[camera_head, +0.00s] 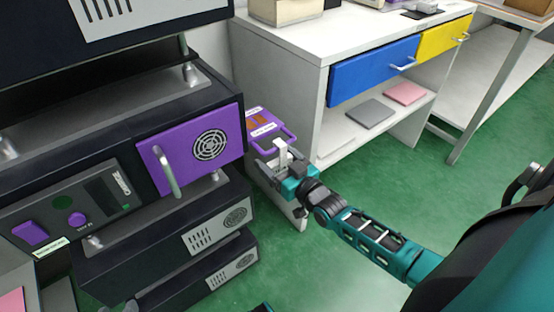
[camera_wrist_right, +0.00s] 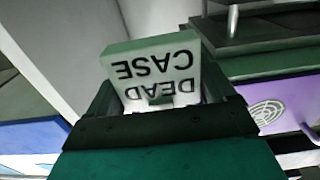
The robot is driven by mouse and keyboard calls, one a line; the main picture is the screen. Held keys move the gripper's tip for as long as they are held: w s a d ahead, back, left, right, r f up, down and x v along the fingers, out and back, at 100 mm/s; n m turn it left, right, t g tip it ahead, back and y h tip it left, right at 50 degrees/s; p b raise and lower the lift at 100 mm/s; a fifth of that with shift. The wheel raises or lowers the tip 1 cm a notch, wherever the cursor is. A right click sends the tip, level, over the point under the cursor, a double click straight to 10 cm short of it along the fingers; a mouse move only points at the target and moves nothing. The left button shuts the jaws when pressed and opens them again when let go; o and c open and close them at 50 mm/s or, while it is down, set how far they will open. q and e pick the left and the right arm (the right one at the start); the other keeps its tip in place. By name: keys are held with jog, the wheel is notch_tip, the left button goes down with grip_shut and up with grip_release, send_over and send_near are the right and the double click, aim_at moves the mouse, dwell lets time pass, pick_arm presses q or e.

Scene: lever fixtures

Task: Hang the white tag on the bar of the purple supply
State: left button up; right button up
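The purple supply (camera_head: 190,148) sits in the dark rack at left, with a round fan grille and a pale upright bar (camera_head: 168,172) on its front. Nothing hangs on the bar. My right gripper (camera_head: 284,166) is shut on the white tag (camera_head: 281,149), out to the right of the supply and apart from the bar. In the right wrist view the tag (camera_wrist_right: 152,66) stands between the fingers, its words "DEAD CASE" upside down. The purple supply (camera_wrist_right: 280,97) shows at right there, partly cut off. My left gripper is not visible.
A purple holder (camera_head: 290,134) with labels lies just behind my right gripper. A white bench (camera_head: 285,52) with blue (camera_head: 372,72) and yellow (camera_head: 443,38) drawers stands behind. A dark control panel (camera_head: 70,205) is left of the supply. Green floor lies open at right.

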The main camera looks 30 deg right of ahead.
jog(key=shift+o, duration=1.3)
jog(key=shift+s, duration=0.1)
jog(key=shift+s, duration=0.35)
pick_arm(q)
jog(key=p, duration=0.2)
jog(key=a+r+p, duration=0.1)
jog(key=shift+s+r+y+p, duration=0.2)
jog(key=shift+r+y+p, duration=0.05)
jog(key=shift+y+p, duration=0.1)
pick_arm(e)
jog(key=s+d, duration=0.1)
jog(key=s, duration=1.1)
